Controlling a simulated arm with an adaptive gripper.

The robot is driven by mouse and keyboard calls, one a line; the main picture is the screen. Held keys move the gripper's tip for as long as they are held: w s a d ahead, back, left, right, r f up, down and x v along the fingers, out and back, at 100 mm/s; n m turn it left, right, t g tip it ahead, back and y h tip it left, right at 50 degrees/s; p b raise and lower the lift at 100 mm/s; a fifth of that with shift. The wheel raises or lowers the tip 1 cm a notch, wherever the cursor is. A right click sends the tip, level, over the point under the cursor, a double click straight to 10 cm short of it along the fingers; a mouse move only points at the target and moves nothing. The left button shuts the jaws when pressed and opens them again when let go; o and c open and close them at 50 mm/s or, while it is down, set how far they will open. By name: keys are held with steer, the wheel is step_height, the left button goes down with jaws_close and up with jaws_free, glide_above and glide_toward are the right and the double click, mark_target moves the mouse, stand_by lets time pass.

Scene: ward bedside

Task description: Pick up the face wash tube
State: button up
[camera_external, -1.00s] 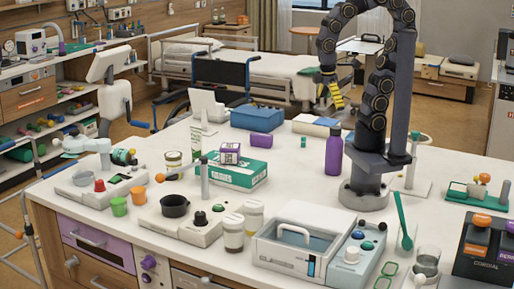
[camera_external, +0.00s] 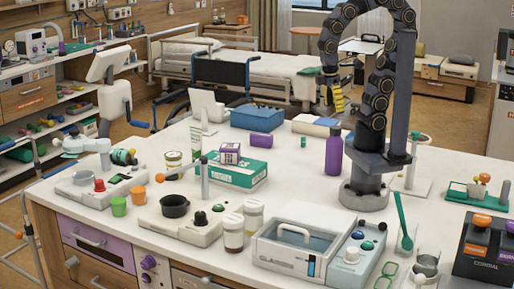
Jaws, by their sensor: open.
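A slim upright white tube with green lettering (camera_external: 196,143), which looks like the face wash tube, stands on the white counter behind the lidded jar and left of the purple-and-white box. Its lower part is partly hidden. My gripper (camera_external: 338,104), with yellow fingers, hangs at the upper right, well apart from the tube and far to its right. It is open and seems to hold nothing, though the fingers are small in this view.
A green-and-white box (camera_external: 236,172) lies right of the tube with the small purple-and-white box (camera_external: 230,153) on it. A lidded jar (camera_external: 173,163) stands in front left. A purple bottle (camera_external: 333,152) stands beside my arm. A blue box (camera_external: 255,117) sits behind.

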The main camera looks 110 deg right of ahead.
steer(key=w+d+m+t, duration=0.1)
steer(key=w+d+m, duration=0.1)
steer(key=w+d, duration=0.5)
steer(key=w+d+m, duration=0.1)
steer(key=w+d, duration=0.2)
steer(key=w, duration=0.8)
steer(key=w+d+m+t, duration=0.1)
steer(key=w+d+m, duration=0.1)
steer(key=w+d, duration=0.5)
steer(key=m+h, duration=0.1)
steer(key=m, duration=0.4)
glide_above(196, 137)
steer(key=shift+t, duration=0.4)
step_height(196, 137, down, 17)
steer(key=shift+s+a+r, duration=0.1)
steer(key=shift+a+r, duration=0.05)
steer(key=shift+r, duration=0.05)
steer(key=f, duration=0.3)
steer(key=d+f, duration=0.1)
steer(key=f, duration=0.2)
steer(key=shift+d, duration=0.15)
steer(key=shift+r, duration=0.1)
jaws_close()
